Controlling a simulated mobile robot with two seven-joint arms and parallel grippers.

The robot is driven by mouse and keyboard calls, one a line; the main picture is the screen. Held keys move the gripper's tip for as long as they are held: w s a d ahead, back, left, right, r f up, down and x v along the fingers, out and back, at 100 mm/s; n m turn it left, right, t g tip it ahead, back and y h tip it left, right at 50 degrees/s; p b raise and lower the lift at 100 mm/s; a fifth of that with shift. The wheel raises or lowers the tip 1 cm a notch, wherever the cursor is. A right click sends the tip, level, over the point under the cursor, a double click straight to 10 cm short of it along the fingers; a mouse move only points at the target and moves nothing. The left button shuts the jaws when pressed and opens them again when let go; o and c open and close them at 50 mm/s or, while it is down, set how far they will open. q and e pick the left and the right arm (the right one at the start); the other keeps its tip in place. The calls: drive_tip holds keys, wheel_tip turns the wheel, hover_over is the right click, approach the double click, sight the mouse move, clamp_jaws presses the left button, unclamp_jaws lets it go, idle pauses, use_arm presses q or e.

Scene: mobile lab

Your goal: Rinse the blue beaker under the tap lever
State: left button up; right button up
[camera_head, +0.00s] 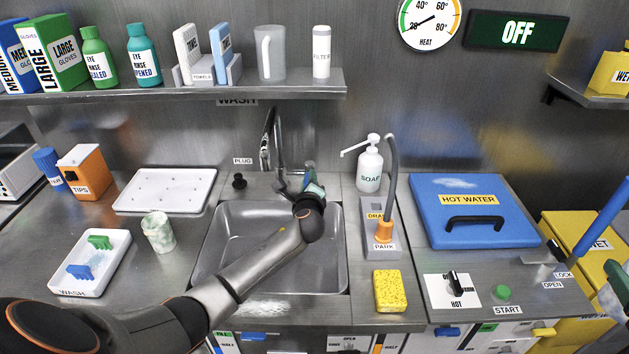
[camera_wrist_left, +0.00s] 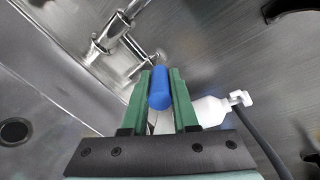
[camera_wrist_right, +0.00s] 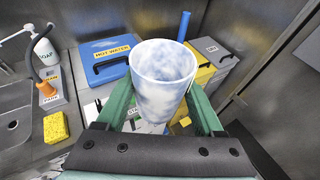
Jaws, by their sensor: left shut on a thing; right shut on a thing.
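The blue beaker (camera_wrist_right: 165,80), white with cloudy blue stains, is upright between the fingers of my right gripper (camera_wrist_right: 163,105), which is shut on it. Only a green and pale part of this gripper (camera_head: 616,283) shows at the right edge of the head view, far from the sink. My left gripper (camera_head: 310,180) is at the tap (camera_head: 278,140), behind the sink. In the left wrist view its green fingers (camera_wrist_left: 160,78) are shut on the blue tap lever (camera_wrist_left: 159,88). The tap also shows there (camera_wrist_left: 112,32). I see no water running.
The sink (camera_head: 325,270) is partly covered by my left arm. Soap (camera_head: 369,165), a drain hose in its holder (camera_head: 384,230) and a yellow sponge (camera_head: 390,290) stand right of it. A green-stained beaker (camera_head: 159,232) and wash tray (camera_head: 85,288) are left. The blue hot-water lid (camera_head: 440,185) is shut.

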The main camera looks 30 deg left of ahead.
use_arm(q)
clamp_jaws()
idle(0.6)
drive_tip(key=shift+w+d+f+n+g+y+b, duration=0.15)
drive_tip(key=shift+w+d+n+g+y+b, duration=0.05)
drive_tip(key=shift+d+n+g+y+b, duration=0.15)
use_arm(e)
drive_tip(key=shift+f, duration=0.3)
drive_tip(key=shift+f+b, duration=0.3)
drive_tip(key=shift+f, duration=0.05)
use_arm(q)
drive_tip(key=shift+w+d+n+g+y, duration=0.25)
drive_tip(key=shift+n+g+y, duration=0.1)
drive_tip(key=shift+n+y, duration=0.15)
drive_tip(key=o, duration=0.7)
unclamp_jaws()
